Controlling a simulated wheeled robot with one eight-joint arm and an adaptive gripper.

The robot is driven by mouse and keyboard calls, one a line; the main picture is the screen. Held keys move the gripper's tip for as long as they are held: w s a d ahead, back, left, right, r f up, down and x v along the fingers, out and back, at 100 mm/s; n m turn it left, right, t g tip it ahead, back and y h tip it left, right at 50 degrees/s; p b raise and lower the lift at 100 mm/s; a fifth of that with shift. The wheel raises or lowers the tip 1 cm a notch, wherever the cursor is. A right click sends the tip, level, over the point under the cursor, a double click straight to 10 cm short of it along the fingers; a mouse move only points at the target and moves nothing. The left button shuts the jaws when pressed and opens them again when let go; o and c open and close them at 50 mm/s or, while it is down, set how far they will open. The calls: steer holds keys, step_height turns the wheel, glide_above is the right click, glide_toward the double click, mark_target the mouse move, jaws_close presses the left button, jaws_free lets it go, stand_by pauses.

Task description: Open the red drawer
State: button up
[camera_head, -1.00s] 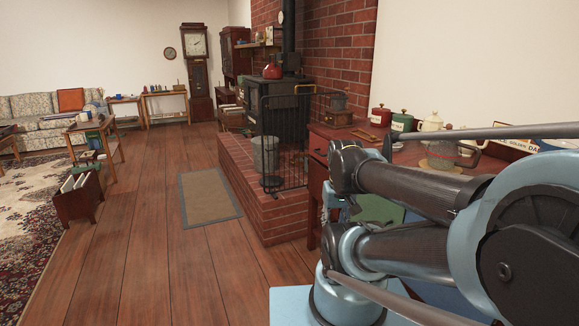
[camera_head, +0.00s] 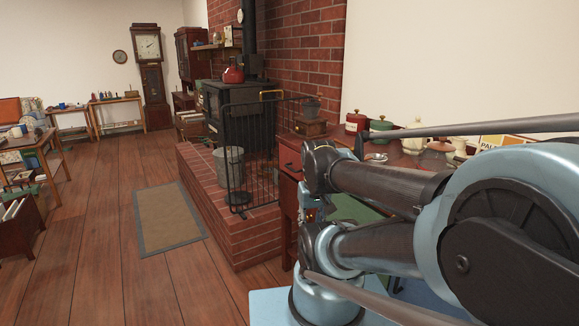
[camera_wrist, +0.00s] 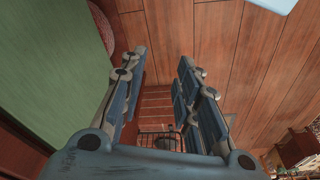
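A red-brown drawer front (camera_head: 290,163) with a small dark handle shows in the head view. It is at the near left end of the red-brown sideboard, just left of my arm, and looks shut. My arm hides the rest of the sideboard's front. My gripper (camera_wrist: 163,62) is open in the wrist view, its two fingers apart with nothing between them. Behind the fingers are wooden floor planks and brickwork. The drawer's handle cannot be made out in the wrist view. In the head view my gripper is mostly hidden behind my arm.
A black fireguard (camera_head: 252,150) stands on the brick hearth (camera_head: 218,212) left of the sideboard, around a metal bucket (camera_head: 229,170). Pots and a red canister (camera_head: 355,122) stand on the sideboard. A green panel (camera_wrist: 45,65) is left of my gripper. The floor at left is mostly open.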

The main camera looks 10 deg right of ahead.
step_height(320, 180, up, 20)
steer(key=f+n+g+h, duration=0.1)
steer(key=n+h, duration=0.1)
steer(key=n, duration=0.2)
glide_above(290, 164)
steer(key=s+a, duration=0.4)
steer(key=s, duration=0.3)
steer(key=x, duration=1.6)
steer(key=shift+s+d+f, duration=0.1)
steer(key=shift+s+d, duration=0.05)
steer(key=shift+s, duration=0.05)
jaws_close()
